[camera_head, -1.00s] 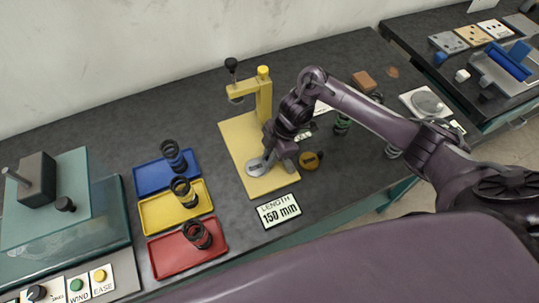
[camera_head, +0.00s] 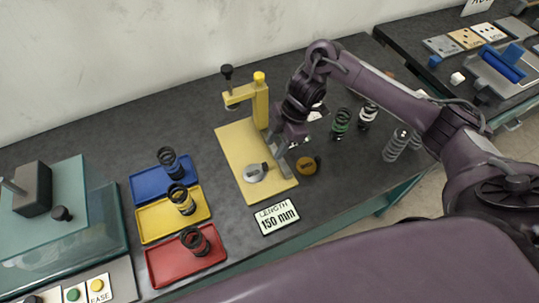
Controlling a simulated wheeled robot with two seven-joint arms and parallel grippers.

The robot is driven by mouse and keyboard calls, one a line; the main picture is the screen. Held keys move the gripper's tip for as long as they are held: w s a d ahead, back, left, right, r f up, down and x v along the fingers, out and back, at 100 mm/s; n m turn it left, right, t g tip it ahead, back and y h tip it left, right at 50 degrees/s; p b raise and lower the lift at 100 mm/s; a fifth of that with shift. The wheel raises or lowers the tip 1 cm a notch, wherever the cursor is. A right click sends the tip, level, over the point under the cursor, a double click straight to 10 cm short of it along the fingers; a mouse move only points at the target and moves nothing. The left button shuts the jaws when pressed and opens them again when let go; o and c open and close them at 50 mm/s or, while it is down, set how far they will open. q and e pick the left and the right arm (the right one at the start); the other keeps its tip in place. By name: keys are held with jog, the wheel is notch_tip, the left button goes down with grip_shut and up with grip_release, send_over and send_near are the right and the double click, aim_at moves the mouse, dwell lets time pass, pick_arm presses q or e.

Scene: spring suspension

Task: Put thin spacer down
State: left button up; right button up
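My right gripper (camera_head: 283,167) is over the right edge of the yellow press stand (camera_head: 238,147), low above its base plate. Its fingers look close together, but I cannot tell whether they are open or shut. A silver round disc (camera_head: 254,174) with a small dark part at its upper right lies on the base plate, left of the fingers. A brass-coloured round piece (camera_head: 307,167) with a dark tab lies on the table just right of the gripper. I cannot tell which piece is the thin spacer, or whether one is between the fingers. My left gripper is not in view.
Blue (camera_head: 143,187), yellow (camera_head: 152,222) and red (camera_head: 163,268) trays with dark springs stand left of the press. A "LENGTH 150 mm" sign (camera_head: 276,216) lies in front. Several springs, including a green one (camera_head: 341,124), stand to the right near my arm.

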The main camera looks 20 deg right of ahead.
jog(key=v, duration=0.4)
jog(key=shift+r, duration=0.1)
jog(key=shift+s, duration=0.15)
dwell(0.3)
